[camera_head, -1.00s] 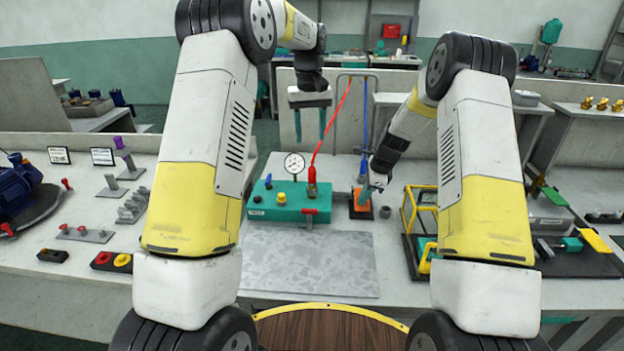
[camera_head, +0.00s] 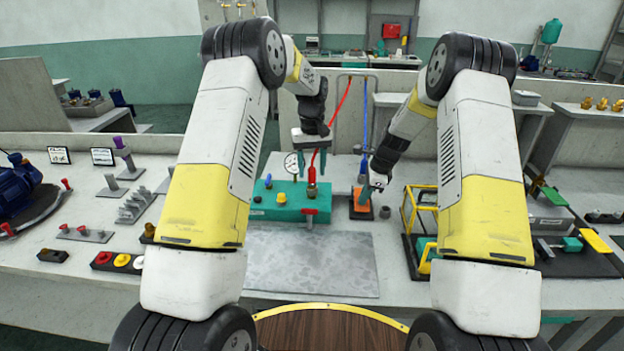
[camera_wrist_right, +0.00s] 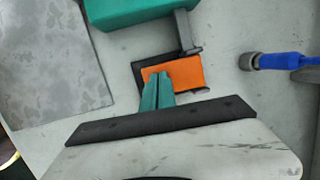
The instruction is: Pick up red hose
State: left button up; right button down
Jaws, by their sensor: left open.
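The red hose (camera_head: 341,103) hangs from a grey frame and runs down to a red fitting (camera_head: 311,176) on top of the green pump box (camera_head: 288,204). My left gripper (camera_head: 312,161) is open, pointing down just above the fitting, with its green fingers either side of the hose's lower part in the head view; I cannot tell whether they touch it. My right gripper (camera_wrist_right: 156,92) has its green fingers together at the orange block (camera_wrist_right: 180,75), with nothing visible between them. It also shows in the head view (camera_head: 371,187).
A blue hose (camera_head: 364,130) hangs right of the red one; its end (camera_wrist_right: 288,62) shows in the right wrist view. A yellow frame (camera_head: 420,213) stands to the right. The grey mat (camera_head: 310,262) in front is bare.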

pick_arm(q)
jog(key=shift+f, duration=0.75)
pick_arm(e)
jog(key=shift+f, duration=0.1)
pick_arm(q)
grip_shut()
jog(key=shift+r, duration=0.1)
notch_tip(320, 180, up, 10)
jog(key=shift+f, duration=0.1)
pick_arm(e)
notch_tip(320, 180, up, 7)
dwell(0.9)
